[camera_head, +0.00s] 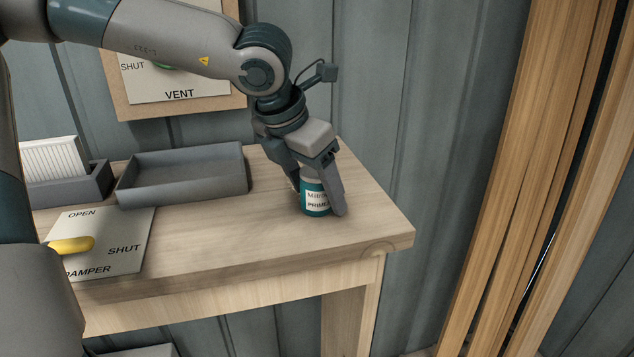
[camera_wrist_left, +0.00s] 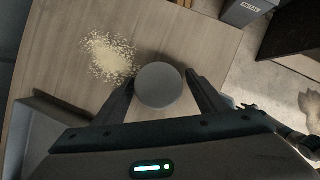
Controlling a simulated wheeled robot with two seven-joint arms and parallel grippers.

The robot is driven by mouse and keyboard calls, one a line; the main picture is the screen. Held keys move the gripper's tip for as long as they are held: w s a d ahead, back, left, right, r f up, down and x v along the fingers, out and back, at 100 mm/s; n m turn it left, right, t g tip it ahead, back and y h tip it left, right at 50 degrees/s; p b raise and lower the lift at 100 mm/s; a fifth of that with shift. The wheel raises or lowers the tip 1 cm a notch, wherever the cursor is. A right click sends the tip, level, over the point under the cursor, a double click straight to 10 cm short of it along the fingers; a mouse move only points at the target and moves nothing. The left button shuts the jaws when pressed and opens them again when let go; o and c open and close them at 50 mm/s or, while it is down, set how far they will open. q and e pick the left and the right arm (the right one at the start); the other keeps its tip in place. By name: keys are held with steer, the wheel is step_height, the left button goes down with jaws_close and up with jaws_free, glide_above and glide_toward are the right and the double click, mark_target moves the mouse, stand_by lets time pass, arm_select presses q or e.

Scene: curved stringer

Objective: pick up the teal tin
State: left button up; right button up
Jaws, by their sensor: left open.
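The teal tin (camera_head: 314,200) stands upright on the wooden table near its right end, with a white label reading PRIMER. In the left wrist view its round grey lid (camera_wrist_left: 158,85) shows from above. My left gripper (camera_head: 318,204) points down over the tin, its fingers open on either side of it. In the left wrist view the left gripper (camera_wrist_left: 160,88) has the lid between its two fingers; whether either finger touches the tin is not clear. My right gripper is not in view.
A grey tray (camera_head: 182,192) lies left of the tin, beside a grey holder (camera_head: 95,184) with a white ribbed item. A DAMPER plate (camera_head: 120,262) with a yellow handle (camera_head: 72,245) is at the front left. Pale crumbs (camera_wrist_left: 108,56) lie near the tin. Wooden boards (camera_head: 535,150) stand at the right.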

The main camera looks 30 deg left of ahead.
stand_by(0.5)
arm_select(q)
steer(key=c, duration=1.2)
steer(key=shift+c, duration=0.2)
steer(key=shift+w+r+b, duration=0.1)
steer(key=shift+r+b, duration=0.4)
steer(key=shift+r, duration=0.05)
steer(key=r, duration=0.1)
steer(key=r+b, duration=0.2)
steer(key=shift+s+d, duration=0.35)
steer(key=shift+d, duration=0.05)
steer(key=s+d+r+b, duration=0.4)
steer(key=s+d+r, duration=0.2)
steer(key=d, duration=0.2)
steer(key=shift+s+d+r, duration=0.15)
steer(key=shift+d+r, duration=0.25)
